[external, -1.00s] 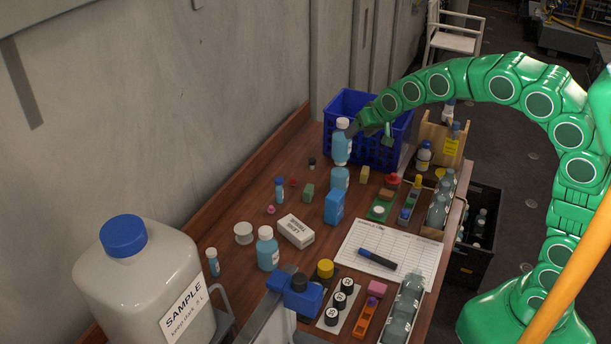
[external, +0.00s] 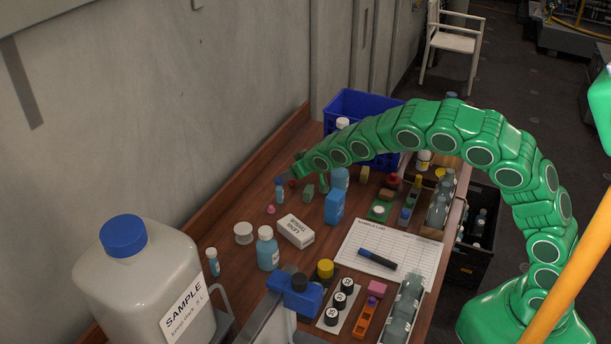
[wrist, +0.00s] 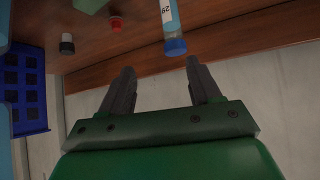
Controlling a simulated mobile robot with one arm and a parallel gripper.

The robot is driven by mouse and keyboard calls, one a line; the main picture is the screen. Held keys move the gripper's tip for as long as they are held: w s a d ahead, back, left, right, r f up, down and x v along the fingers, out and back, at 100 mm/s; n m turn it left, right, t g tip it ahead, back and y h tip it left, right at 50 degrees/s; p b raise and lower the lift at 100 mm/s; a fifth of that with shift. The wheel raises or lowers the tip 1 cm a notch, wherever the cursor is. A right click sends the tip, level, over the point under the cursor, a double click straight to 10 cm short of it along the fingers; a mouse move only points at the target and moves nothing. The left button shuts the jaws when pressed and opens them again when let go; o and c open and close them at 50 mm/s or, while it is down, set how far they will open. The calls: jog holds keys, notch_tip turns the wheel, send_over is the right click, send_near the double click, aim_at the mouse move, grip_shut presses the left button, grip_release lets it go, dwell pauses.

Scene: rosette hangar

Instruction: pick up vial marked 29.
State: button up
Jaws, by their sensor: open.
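The vial marked 29 (wrist: 171,22) is a slim light-blue vial with a blue cap and a white label; its number shows in the wrist view. In the external view a small blue-capped vial (external: 279,194) stands upright on the table near the wall, which looks like the same one. My gripper (wrist: 160,70) is open and empty. In the wrist view the vial is beyond the fingertips, slightly right of the middle between them, and not touched. In the external view my gripper (external: 306,178) hangs just right of the vial, its tips partly hidden.
A red-capped item (wrist: 115,23) and a black-and-white one (wrist: 67,44) stand near the vial. A blue basket (external: 366,104) is at the back. A blue box (external: 334,207) and a white box (external: 295,231) stand in front. The wall (wrist: 270,90) is close behind.

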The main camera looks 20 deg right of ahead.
aim_at(277, 186)
jog(key=shift+w+a+f, duration=0.25)
jog(key=shift+a+f, duration=0.15)
jog(key=shift+f, duration=0.4)
jog(key=shift+w+a+f, duration=0.2)
jog(key=shift+a+f, duration=0.15)
jog(key=shift+f, duration=0.45)
jog(key=shift+w+a+f, duration=0.25)
jog(key=shift+a+f, duration=0.15)
jog(key=shift+f, duration=0.4)
jog(key=shift+a+x, duration=0.2)
jog(key=shift+x, duration=0.75)
jog(key=shift+a+x, duration=0.2)
jog(key=shift+x, duration=0.7)
jog(key=shift+w+a+f, duration=0.25)
jog(key=shift+w+f, duration=0.1)
jog(key=shift+f, duration=0.2)
jog(key=shift+c, duration=0.4)
jog(key=c, duration=1)
